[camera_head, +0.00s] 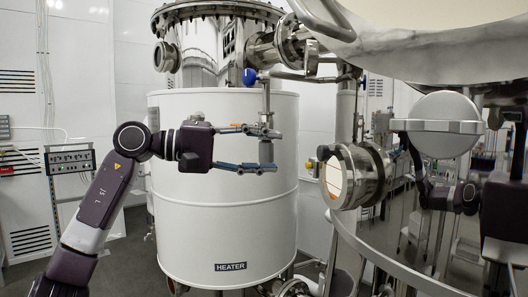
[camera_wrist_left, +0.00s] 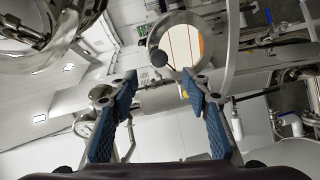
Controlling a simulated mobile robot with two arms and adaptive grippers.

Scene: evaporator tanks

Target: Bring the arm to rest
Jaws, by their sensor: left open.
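My left arm (camera_head: 103,200) rises from the lower left and bends at the elbow. It reaches right, in front of the white heater tank (camera_head: 225,235). My left gripper (camera_head: 274,150) is open and empty, its two blue fingers level, one above the other, pointing right. The valve with the blue knob (camera_head: 250,76) is just above the fingers; I cannot tell whether they touch its stem. In the left wrist view the open gripper (camera_wrist_left: 162,84) has nothing between its fingers. The round sight glass (camera_wrist_left: 181,43) shows beyond them. My right gripper is not in view.
The sight glass on its steel flange (camera_head: 336,179) stands to the right of the gripper. A large polished vessel (camera_head: 430,40) overhangs the upper right. Dark arm-like shapes at the right edge may be reflections. A wall control box (camera_head: 70,158) is at the left. The lower left floor looks clear.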

